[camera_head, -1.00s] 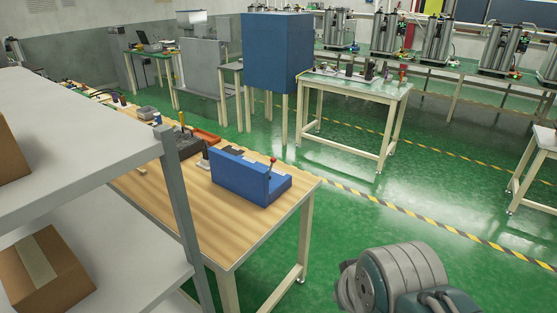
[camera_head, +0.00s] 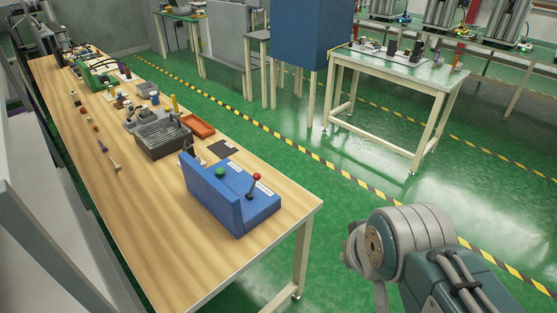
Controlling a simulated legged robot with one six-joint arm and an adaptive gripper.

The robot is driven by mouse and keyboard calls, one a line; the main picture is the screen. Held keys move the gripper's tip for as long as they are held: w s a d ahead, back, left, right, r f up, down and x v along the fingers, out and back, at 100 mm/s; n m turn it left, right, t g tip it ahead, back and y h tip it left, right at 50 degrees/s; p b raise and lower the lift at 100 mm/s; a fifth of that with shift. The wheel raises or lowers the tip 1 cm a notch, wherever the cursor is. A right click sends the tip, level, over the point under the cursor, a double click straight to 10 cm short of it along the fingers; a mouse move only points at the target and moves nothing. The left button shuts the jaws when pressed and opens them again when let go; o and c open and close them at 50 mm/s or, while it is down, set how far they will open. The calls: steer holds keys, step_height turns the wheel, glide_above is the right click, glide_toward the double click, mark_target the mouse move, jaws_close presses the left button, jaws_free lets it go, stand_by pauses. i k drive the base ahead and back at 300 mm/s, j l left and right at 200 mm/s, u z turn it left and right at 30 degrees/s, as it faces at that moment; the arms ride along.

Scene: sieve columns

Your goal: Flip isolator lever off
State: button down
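The isolator lever (camera_head: 254,186) has a dark stem and a red ball knob. It stands up, slightly tilted, from the low front part of a blue box (camera_head: 215,201) near the right end of the wooden workbench. A green round button sits left of the lever, and white labels lie beside both. My arm shows at the lower right, well to the right of the bench and apart from the lever. Its gripper fingers are not in view.
The wooden workbench (camera_head: 118,212) runs back to the upper left. A grey slotted block (camera_head: 163,138) and an orange tray (camera_head: 198,126) sit behind the blue box. A grey shelf (camera_head: 45,235) stands at the left. Open green floor lies right of the bench.

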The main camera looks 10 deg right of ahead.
mark_target(256, 176)
steer(key=i+l, duration=0.25)
steer(key=i+l+u, duration=0.15)
steer(key=i+l, duration=0.15)
steer(key=l, duration=0.2)
steer(key=i+l, duration=0.25)
steer(key=l+u, duration=0.05)
steer(key=l, duration=0.05)
